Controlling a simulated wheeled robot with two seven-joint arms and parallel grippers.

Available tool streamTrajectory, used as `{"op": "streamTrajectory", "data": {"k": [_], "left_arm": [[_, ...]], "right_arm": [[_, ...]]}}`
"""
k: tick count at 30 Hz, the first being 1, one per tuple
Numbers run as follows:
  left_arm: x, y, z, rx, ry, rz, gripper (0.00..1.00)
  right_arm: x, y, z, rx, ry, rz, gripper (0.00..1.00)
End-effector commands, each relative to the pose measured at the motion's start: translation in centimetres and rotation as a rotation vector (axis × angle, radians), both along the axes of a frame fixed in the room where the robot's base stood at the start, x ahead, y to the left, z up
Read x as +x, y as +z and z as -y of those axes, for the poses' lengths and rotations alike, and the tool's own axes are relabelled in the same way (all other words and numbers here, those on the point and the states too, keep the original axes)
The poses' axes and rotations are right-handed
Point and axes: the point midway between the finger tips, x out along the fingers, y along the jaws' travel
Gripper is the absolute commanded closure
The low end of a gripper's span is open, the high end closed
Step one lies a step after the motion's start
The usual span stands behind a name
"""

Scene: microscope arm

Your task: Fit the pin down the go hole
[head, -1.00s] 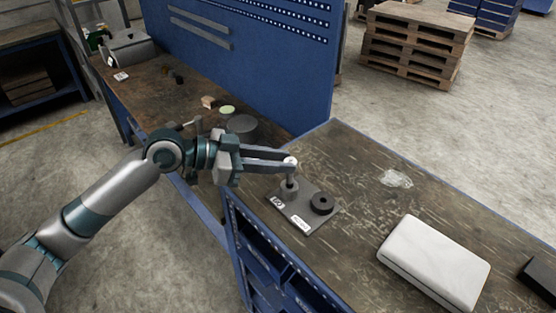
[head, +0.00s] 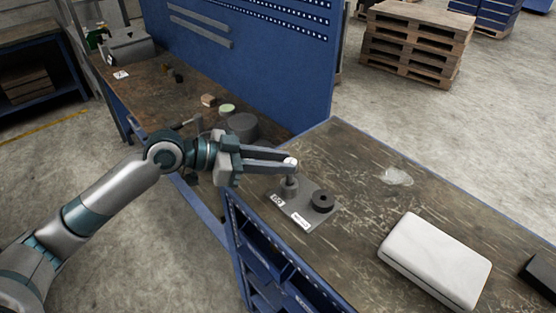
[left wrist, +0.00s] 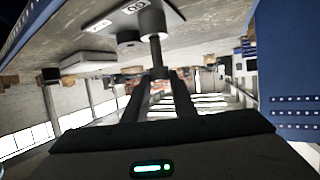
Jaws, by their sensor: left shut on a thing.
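My left gripper (head: 290,162) is shut on the pin (head: 290,167), whose pale head shows between the fingertips in the head view. The pin's grey shank also shows in the left wrist view (left wrist: 156,52). The gauge plate (head: 304,213) lies on the bench under it, with a GO label by one raised boss (head: 289,188) and another label by the wider black ring (head: 322,202). The pin stands roughly upright over the GO boss, its lower end meeting the boss top. I cannot tell how far it is in the hole. My right gripper is out of view.
A white case (head: 434,262) lies on the bench right of the plate, and a crumpled clear piece (head: 398,177) lies behind it. A dark block (head: 540,275) sits at the right edge. A blue panel (head: 250,60) stands behind the left bench.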

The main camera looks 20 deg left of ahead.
Motion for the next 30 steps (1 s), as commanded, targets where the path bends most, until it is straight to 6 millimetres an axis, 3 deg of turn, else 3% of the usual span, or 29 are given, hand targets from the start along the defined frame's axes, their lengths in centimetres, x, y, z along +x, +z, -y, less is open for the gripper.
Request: {"op": "streamTrajectory", "data": {"k": [30], "left_arm": [[0.0, -2.2, 0.0, 0.0, 0.0, 0.001, 1.0]], "right_arm": [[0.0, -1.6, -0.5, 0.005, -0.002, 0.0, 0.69]]}}
